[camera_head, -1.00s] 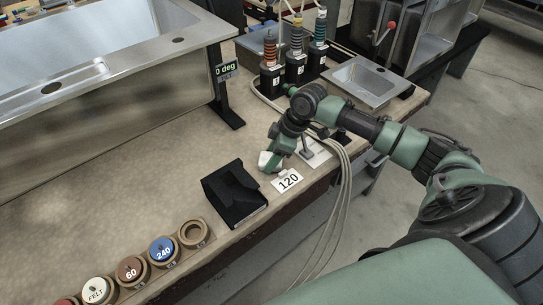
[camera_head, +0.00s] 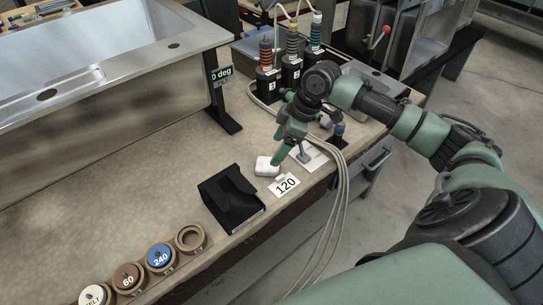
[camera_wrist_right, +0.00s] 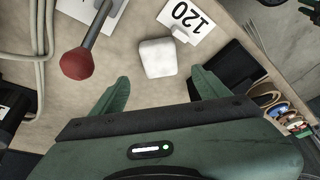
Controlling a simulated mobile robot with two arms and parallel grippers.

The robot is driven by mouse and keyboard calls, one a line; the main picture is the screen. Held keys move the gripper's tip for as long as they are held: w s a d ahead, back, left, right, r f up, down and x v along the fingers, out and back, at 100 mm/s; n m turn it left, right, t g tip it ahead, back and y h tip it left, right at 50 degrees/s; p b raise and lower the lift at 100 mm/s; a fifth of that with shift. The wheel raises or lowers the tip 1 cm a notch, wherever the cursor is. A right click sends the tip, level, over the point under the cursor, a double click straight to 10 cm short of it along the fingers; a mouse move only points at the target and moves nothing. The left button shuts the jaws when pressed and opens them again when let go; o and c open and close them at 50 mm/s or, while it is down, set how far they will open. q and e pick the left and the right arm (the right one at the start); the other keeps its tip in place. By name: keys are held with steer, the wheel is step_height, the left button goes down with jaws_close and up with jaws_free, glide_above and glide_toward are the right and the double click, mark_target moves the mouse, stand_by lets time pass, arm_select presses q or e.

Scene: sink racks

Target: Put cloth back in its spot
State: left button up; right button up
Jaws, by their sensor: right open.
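The white folded cloth (camera_head: 265,166) lies on the worktop beside the card marked 120 (camera_head: 285,186). It also shows in the right wrist view as a white block (camera_wrist_right: 158,58), beyond and between the fingertips. My right gripper (camera_head: 281,150) is above the worktop, just to the right of the cloth in the head view. In the wrist view its two fingers (camera_wrist_right: 158,79) are spread wide with nothing between them. My left gripper is not in view.
A black box (camera_head: 231,199) stands close in front of the cloth. A red-knobbed lever (camera_wrist_right: 78,63) rises beside the gripper. A row of labelled discs, with the blue 240 disc (camera_head: 159,255), lies at the lower left. Black bottles (camera_head: 268,84) stand behind.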

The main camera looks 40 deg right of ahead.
steer(key=shift+v, duration=2.2)
steer(key=shift+f, duration=0.1)
